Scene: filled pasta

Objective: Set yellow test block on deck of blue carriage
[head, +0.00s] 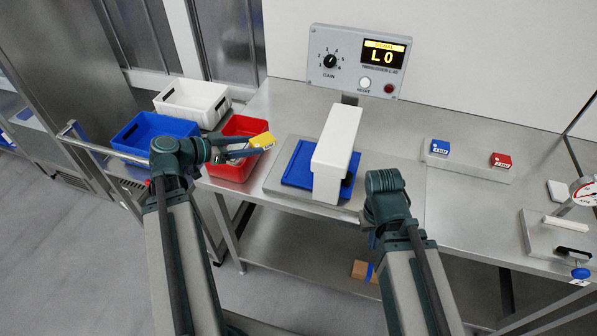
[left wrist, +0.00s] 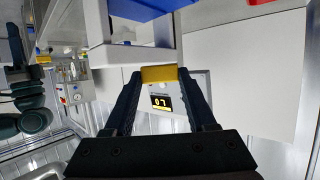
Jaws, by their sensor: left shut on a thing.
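The yellow test block (head: 263,140) is held in the fingertips of my left gripper (head: 258,146), raised above the right side of the red bin. In the left wrist view the yellow block (left wrist: 158,73) sits between the two fingertips (left wrist: 158,76). The blue carriage (head: 298,168) lies on a flat metal base, partly under a long white housing (head: 338,138). The block is to the left of the carriage and apart from it. The housing hides part of the carriage's deck.
A red bin (head: 224,166), a blue bin (head: 133,155) and a white bin (head: 175,103) stand at the left. A panel with a lit display (head: 357,62) is behind the housing. The table between is clear.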

